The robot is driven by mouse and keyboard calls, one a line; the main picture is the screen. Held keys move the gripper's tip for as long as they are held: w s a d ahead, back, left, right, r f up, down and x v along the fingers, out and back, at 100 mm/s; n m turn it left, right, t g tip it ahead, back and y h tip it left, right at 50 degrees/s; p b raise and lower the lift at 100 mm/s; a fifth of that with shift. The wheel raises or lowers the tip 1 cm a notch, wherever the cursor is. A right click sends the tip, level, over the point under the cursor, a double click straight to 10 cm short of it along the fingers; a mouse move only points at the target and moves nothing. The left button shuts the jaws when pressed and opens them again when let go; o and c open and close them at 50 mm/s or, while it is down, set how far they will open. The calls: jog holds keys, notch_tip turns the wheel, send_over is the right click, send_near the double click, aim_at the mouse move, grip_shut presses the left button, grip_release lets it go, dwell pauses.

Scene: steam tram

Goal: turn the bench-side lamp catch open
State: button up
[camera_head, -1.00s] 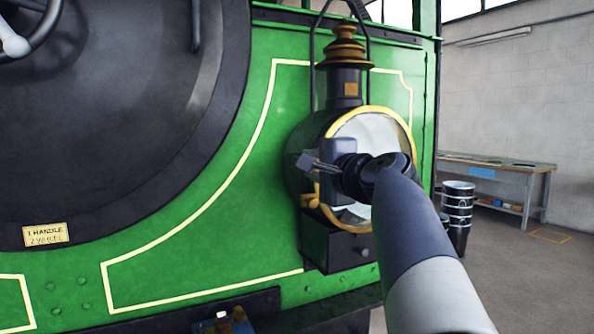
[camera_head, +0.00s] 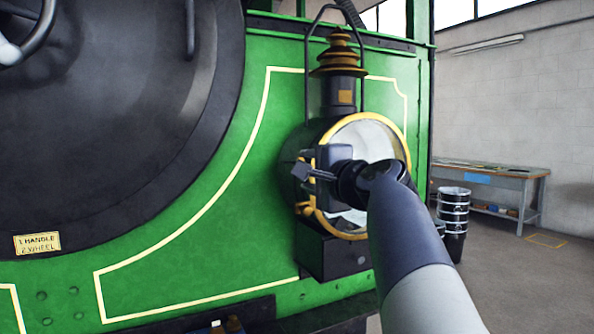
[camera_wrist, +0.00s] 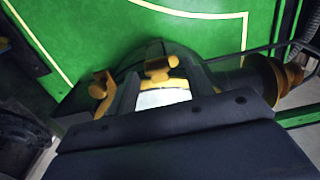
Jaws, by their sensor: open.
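The lamp (camera_head: 363,130) has a round glass front with a yellow rim and a stepped brass chimney. It is mounted on the green tram front. In the wrist view a yellow T-shaped catch (camera_wrist: 158,68) sits on the lamp's edge beside the pale glass. A second yellow fitting (camera_wrist: 100,88) lies to its left, and a yellow fitting also shows low on the rim in the head view (camera_head: 303,209). My gripper (camera_head: 306,171) is open at the lamp's left edge. It partly covers the rim there; contact with the catch cannot be told.
A black box (camera_head: 335,258) sits under the lamp. A wire hoop (camera_head: 310,50) rises around the chimney. Stacked buckets (camera_head: 454,210) and a workbench (camera_head: 500,178) stand to the right, with open floor in front.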

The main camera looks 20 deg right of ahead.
jog(key=s+b, duration=0.2)
jog(key=s, duration=0.9)
jog(key=shift+d, duration=0.35)
jog(key=shift+w, duration=0.2)
jog(key=w+p, duration=0.2)
jog(key=w, duration=0.8)
jog(key=shift+w+a, duration=0.35)
jog(key=shift+a, duration=0.05)
